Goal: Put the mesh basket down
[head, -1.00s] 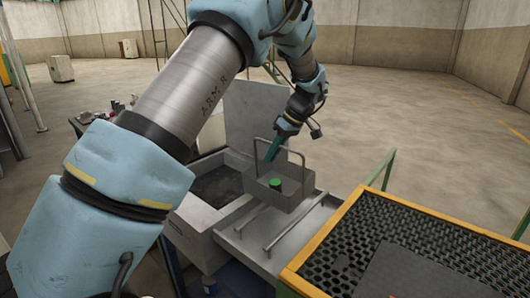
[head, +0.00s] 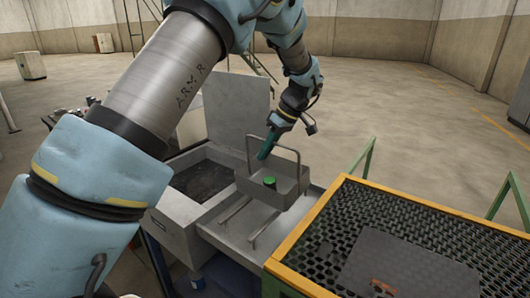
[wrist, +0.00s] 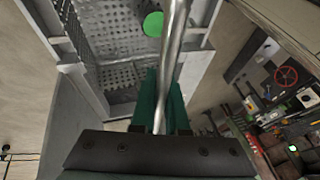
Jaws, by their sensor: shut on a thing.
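The mesh basket (head: 290,190) is a grey box with a tall wire handle and a green round thing (head: 269,182) inside. My gripper (head: 266,150) is shut on the handle at the basket's back left side. In the wrist view the green fingers (wrist: 162,100) close around the metal handle bar (wrist: 176,50), and the perforated basket floor (wrist: 118,45) shows beyond. The basket appears upright, over the drain shelf with two rails (head: 232,232), beside the tank. Whether its bottom touches the rails I cannot tell.
An open tank (head: 205,178) with dark contents and a raised lid (head: 238,105) lies left of the basket. A yellow-edged black grating (head: 400,225) with a dark plate (head: 405,265) stands at the right. Green rails (head: 362,158) rise behind the grating.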

